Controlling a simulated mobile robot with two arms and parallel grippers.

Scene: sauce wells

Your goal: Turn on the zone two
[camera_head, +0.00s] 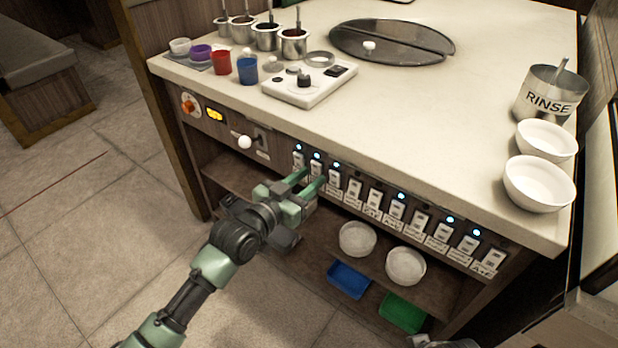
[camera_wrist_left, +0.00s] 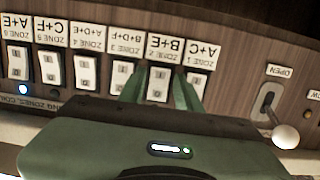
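A row of white rocker switches (camera_head: 374,198) runs along the table's front, with blue lights lit above several of them. In the left wrist view, which is upside down, the zone two switch (camera_wrist_left: 158,84) has a label reading B+E. My left gripper (camera_head: 311,180) reaches the left part of this row from the front. Its two green fingers (camera_wrist_left: 160,95) are apart, one on each side of the zone two switch, with nothing between them. I cannot tell whether they touch the panel. The gripper body hides the zone two light in the left wrist view.
A white-knobbed lever (camera_head: 245,142) sticks out left of the switches, with an OPEN label near it. Cups, sauce pots and a white control box (camera_head: 309,86) stand on the tabletop (camera_head: 440,110).

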